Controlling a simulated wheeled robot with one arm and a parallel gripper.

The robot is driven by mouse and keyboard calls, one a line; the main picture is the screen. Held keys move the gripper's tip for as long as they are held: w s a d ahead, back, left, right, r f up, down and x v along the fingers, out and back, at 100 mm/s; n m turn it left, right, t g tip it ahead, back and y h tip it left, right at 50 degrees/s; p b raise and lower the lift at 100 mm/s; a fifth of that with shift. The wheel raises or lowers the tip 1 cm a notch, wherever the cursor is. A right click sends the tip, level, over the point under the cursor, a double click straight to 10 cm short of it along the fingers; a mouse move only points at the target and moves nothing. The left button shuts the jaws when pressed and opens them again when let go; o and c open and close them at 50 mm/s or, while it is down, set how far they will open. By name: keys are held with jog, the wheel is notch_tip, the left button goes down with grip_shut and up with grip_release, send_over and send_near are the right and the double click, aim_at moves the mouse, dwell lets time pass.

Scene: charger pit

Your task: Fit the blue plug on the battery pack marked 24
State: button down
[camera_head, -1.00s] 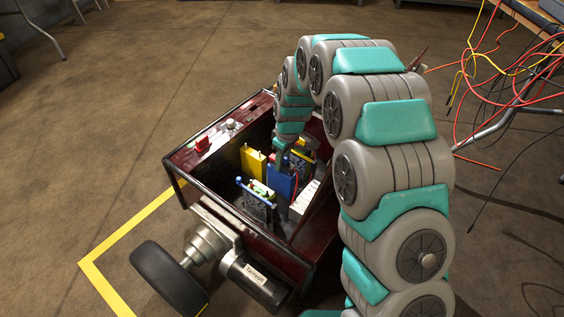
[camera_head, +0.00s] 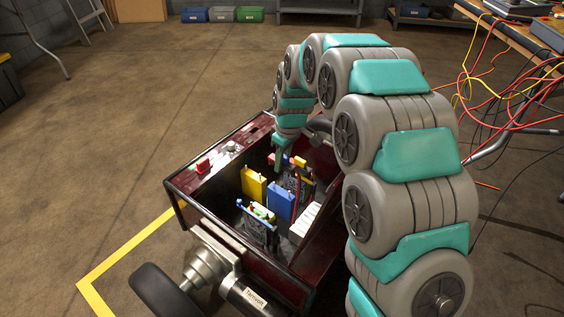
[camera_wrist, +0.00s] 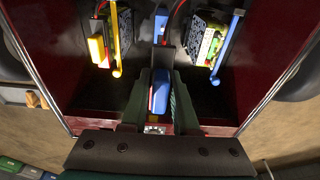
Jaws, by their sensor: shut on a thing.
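A dark red open box (camera_head: 178,183) holds a yellow block (camera_head: 254,184), a blue block (camera_head: 281,203), a board with a blue bar (camera_head: 258,222) and one with a yellow bar (camera_head: 305,176). My gripper (camera_head: 279,165) points down into the far part of the box. In the wrist view my gripper (camera_wrist: 158,112) is shut on a blue plug (camera_wrist: 161,90) with red and white on its side. The yellow-barred board (camera_wrist: 118,42) is left of it and the blue-barred board (camera_wrist: 222,50) right. I cannot read any 24 mark, and the plug's far end is unclear.
The box's walls stand close around my gripper. A red button (camera_head: 202,166) sits on its left rim. A wheel (camera_head: 165,292) and a motor (camera_head: 255,298) stick out at the front. Loose cables (camera_head: 505,95) hang from a bench at the right.

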jog(key=shift+f+b, duration=0.3)
jog(key=shift+f, duration=1.45)
jog(key=shift+s+a, duration=0.1)
send_over(258, 213)
jog(key=shift+d, duration=0.3)
jog(key=shift+f, duration=1.55)
jog(key=shift+f+b, duration=0.55)
jog(key=shift+f, duration=1)
jog(key=c, duration=0.6)
grip_release()
jog(key=shift+s, duration=0.1)
